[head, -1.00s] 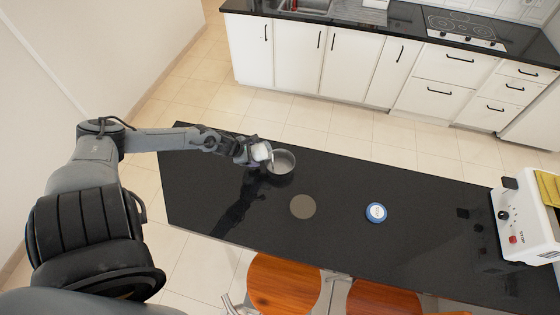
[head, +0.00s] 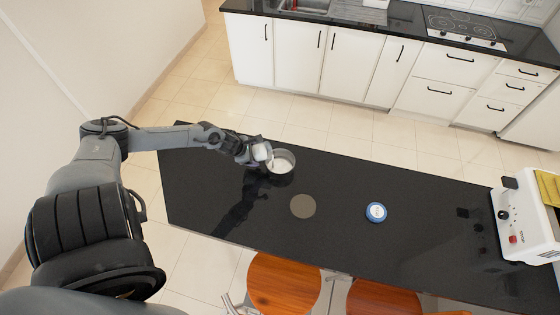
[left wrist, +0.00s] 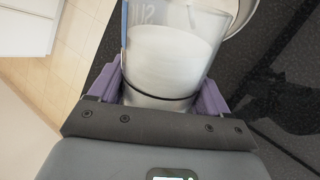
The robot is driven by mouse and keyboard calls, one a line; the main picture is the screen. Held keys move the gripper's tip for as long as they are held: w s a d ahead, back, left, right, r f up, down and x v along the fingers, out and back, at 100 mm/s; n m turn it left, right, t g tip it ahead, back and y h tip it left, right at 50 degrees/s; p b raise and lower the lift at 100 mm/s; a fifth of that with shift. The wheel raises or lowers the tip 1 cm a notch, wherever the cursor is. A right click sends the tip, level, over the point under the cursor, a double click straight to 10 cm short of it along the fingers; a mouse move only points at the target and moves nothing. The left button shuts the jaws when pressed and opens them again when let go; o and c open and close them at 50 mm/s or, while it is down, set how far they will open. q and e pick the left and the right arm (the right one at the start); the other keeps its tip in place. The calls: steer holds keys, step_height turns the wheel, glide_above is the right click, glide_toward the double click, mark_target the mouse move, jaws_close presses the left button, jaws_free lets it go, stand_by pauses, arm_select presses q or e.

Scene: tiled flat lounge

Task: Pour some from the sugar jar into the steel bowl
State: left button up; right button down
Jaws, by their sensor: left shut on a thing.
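My left gripper (head: 256,155) is shut on the sugar jar (head: 263,152), at the left part of the dark counter. In the left wrist view the jar (left wrist: 172,55) is clear, holds white sugar and sits between the purple fingers of the gripper (left wrist: 160,92). Part of its lettering shows. The steel bowl (head: 291,171) stands on the counter just right of the jar, with white contents inside. The jar is tilted at the bowl's left rim; I cannot tell whether they touch. A bit of the bowl's rim (left wrist: 240,17) shows at the top right of the wrist view. My right gripper is out of view.
A flat grey-brown disc (head: 303,206) and a round blue-and-white lid (head: 376,212) lie on the black counter (head: 340,180). A white appliance (head: 525,218) stands at the right end. Wooden stools (head: 284,285) are at the near edge. The counter's middle is mostly clear.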

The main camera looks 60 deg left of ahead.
mark_target(257, 149)
arm_select(q)
steer(key=shift+g+y, duration=0.3)
stand_by(0.5)
steer(key=shift+w+d+r, duration=0.15)
steer(key=shift+w+d, duration=0.05)
steer(key=shift+w, duration=0.15)
steer(key=shift+w+d+r+m+g+y+b, duration=0.2)
steer(key=shift+w+r+m+g+y+b, duration=0.15)
steer(key=shift+g+b, duration=0.25)
stand_by(0.7)
steer(key=shift+w+d+r, duration=0.1)
steer(key=shift+w, duration=0.05)
stand_by(0.4)
steer(key=shift+r+g+y, duration=0.2)
steer(key=shift+g+y, duration=0.05)
steer(key=shift+g, duration=0.15)
stand_by(0.4)
steer(key=shift+w+d+r+g, duration=0.1)
steer(key=shift+w+r+g, duration=0.1)
steer(key=shift+g, duration=0.1)
stand_by(0.6)
steer(key=shift+r+y+b, duration=0.1)
steer(key=shift+y+b, duration=0.2)
steer(key=shift+s, duration=0.1)
